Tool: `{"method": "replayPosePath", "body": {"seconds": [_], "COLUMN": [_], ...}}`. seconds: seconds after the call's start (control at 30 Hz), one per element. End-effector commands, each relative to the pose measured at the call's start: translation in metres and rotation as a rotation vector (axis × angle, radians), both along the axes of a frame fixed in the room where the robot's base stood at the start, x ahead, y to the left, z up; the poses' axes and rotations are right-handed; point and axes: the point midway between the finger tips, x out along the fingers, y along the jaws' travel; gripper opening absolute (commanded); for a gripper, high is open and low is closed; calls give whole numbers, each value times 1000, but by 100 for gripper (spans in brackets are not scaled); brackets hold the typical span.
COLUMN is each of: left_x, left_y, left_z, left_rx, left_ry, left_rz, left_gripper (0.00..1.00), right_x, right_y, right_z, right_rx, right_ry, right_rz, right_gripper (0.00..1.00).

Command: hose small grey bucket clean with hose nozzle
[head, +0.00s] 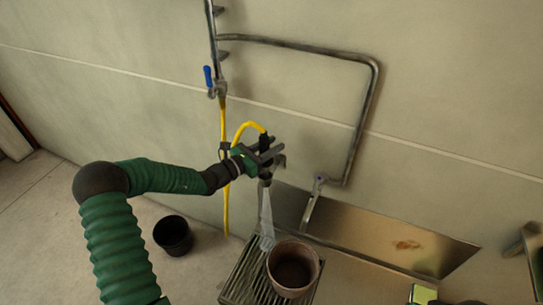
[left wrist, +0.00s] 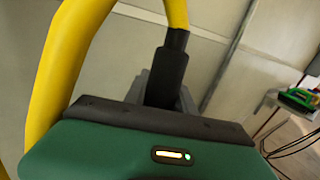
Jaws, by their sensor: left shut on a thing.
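The small grey bucket (head: 273,276) stands upright on a slatted metal grate (head: 240,283), its open top facing up. Its inside looks brownish and dark. My left gripper (head: 270,155) is shut on the hose nozzle (head: 265,172), above and behind the bucket. A pale water spray (head: 266,218) comes down from the nozzle. Its lower end is at the bucket's back left rim; I cannot tell whether any goes inside. In the left wrist view, the dark hose end (left wrist: 166,72) sits between the grey fingers. My right gripper is not clearly seen.
A yellow hose (head: 224,125) hangs from a blue-handled tap (head: 214,85) on the wall pipe. A metal sink (head: 390,245) with brown stains is right of the grate. A black bucket (head: 173,235) stands on the floor at left. Green objects sit at the lower right.

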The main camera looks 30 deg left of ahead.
Motion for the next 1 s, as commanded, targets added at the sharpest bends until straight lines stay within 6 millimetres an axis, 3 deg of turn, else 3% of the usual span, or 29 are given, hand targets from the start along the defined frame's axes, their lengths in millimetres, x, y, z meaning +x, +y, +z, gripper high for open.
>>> {"method": "replayPosePath", "body": {"seconds": [0.1, 0.4, 1.0], "left_x": [0, 1, 1], "left_y": [1, 1, 1], "left_z": [32, 97, 148], "left_rx": [4, 3, 0], "left_ry": [-4, -3, -1], "left_rz": [1, 0, 0], "left_gripper": [0, 0, 0], "right_x": [0, 0, 0], "right_y": [0, 0, 0], "right_z": [4, 10, 41], "right_rx": [0, 0, 0], "right_ry": [0, 0, 0], "right_rz": [0, 0, 0], "right_gripper": [0, 0, 0]}}
